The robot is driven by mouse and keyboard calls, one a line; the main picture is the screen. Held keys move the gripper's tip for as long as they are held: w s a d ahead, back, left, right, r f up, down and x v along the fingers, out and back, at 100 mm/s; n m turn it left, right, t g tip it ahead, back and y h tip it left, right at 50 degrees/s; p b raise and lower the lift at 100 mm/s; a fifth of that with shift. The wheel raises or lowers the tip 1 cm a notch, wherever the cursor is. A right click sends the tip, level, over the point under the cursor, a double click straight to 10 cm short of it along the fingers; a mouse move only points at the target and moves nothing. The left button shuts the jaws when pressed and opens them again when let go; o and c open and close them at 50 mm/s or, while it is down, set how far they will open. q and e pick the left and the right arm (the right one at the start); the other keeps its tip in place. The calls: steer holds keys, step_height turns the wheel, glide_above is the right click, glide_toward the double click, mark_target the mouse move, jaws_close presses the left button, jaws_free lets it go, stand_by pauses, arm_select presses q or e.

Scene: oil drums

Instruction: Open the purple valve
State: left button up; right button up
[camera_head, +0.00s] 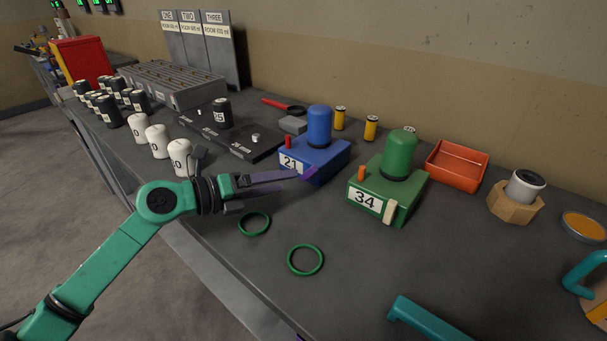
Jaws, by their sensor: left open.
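I cannot make out a purple valve for certain. My left gripper (294,181) reaches in from the left above the table, its jaws open with nothing between them. Its fingers point right, and a purple piece at their end overlaps the lower front of the blue box (322,163) marked 21; I cannot tell whether they touch. A small purple bit (299,338) shows at the bottom edge, too cut off to identify. My right gripper is not in view.
A green box (375,199) marked 34 stands right of the blue one. Two green rings (305,260) lie in front. White canisters (158,141) stand left of the gripper. An orange tray (456,164) and teal handles (428,321) are at right. The front middle is mostly clear.

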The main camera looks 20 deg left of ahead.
mark_target(308, 177)
arm_select(q)
steer(key=p+x, duration=0.1)
steer(key=x, duration=0.4)
steer(key=shift+w+d, duration=0.2)
steer(key=shift+w, duration=0.15)
steer(key=shift+w+d+f, duration=0.1)
steer(key=shift+w+d, duration=0.05)
steer(key=shift+d, duration=0.15)
steer(key=c, duration=1.1)
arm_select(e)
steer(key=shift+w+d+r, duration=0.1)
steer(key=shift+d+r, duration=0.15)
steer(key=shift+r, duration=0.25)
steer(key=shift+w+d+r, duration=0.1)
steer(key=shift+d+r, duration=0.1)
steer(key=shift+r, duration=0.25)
arm_select(q)
steer(key=shift+p, duration=0.3)
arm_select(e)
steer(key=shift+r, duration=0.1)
